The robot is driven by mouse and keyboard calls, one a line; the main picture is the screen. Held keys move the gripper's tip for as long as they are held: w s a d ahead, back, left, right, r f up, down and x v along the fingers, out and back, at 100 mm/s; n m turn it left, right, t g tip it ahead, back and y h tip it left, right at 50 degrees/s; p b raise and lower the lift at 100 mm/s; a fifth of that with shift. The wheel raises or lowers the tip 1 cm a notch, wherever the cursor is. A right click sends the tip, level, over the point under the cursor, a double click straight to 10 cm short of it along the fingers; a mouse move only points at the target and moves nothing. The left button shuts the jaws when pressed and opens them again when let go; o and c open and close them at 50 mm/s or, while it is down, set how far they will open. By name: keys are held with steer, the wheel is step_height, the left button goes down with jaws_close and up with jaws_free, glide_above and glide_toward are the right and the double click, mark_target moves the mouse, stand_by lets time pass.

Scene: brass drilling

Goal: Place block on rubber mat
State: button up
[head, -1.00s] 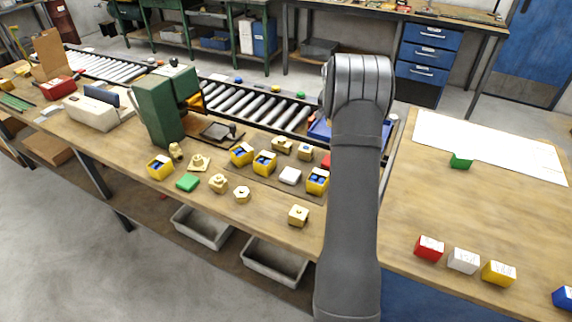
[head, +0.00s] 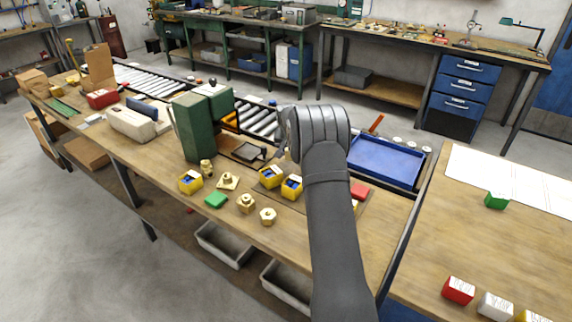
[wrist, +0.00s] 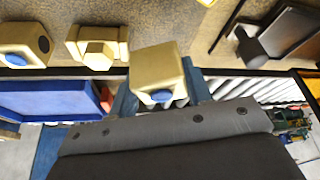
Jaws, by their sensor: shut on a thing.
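In the wrist view my gripper (wrist: 160,85) is shut on a pale brass-yellow block (wrist: 160,68) with a blue spot on its lower face. The block looks tilted in the picture. In the head view my arm hides both gripper and block. A thin brown mat (head: 366,203), which may be the rubber mat, shows just right of my arm, mostly hidden. A speckled brown surface (wrist: 195,40) lies behind the held block in the wrist view; I cannot tell whether it is mat or table.
A green machine (head: 195,125) stands left of my arm. Yellow blue-topped boxes (head: 270,176), brass pieces (head: 246,203) and a green block (head: 216,200) sit on the workbench. A red block (head: 360,190) and blue tray (head: 385,162) are at right, and a roller conveyor (head: 255,120) runs behind.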

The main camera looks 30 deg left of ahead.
mark_target(284, 167)
steer(key=a, duration=0.1)
steer(key=a+f, duration=0.2)
steer(key=shift+s+a, duration=0.25)
steer(key=shift+f, duration=1.95)
steer(key=shift+f, duration=0.1)
steer(key=o, duration=1.4)
steer(key=shift+f, duration=0.15)
steer(key=shift+o, duration=0.2)
steer(key=v, duration=1.2)
steer(key=shift+s, duration=0.1)
